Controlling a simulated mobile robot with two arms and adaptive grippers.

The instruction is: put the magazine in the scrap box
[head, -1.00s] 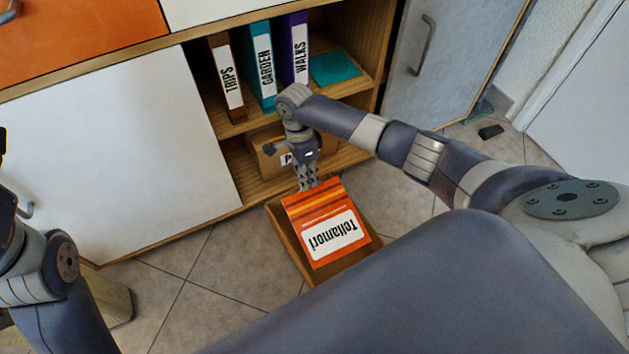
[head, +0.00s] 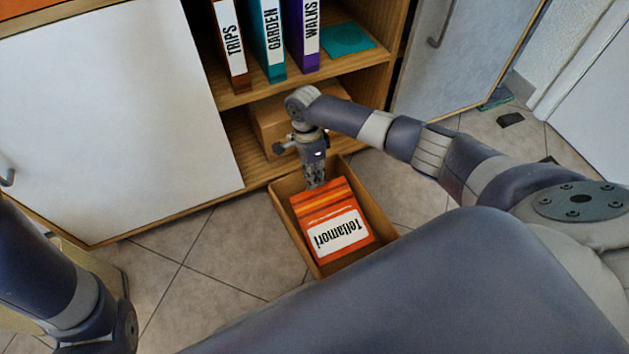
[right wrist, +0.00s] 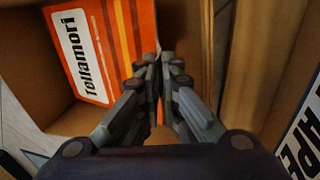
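The orange magazine (head: 330,225) with a white "Tellamori" label lies within the walls of the open brown box (head: 373,203) on the floor. It also shows in the right wrist view (right wrist: 100,40), with box walls around it. My right gripper (head: 316,183) is at the magazine's far edge, pointing down into the box. In the right wrist view my fingers (right wrist: 158,65) are closed together on that edge. Whether the magazine touches the box floor is hard to tell. Of my left arm only links show at the lower left; its gripper is out of view.
The open cabinet (head: 240,97) stands right behind the box. Its upper shelf holds binders marked TRIPS (head: 229,45), GARDEN (head: 268,40) and WALKS (head: 303,35), and a teal item (head: 346,40). A cardboard box (head: 268,125) stands on the lower shelf. Tiled floor is clear to the left.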

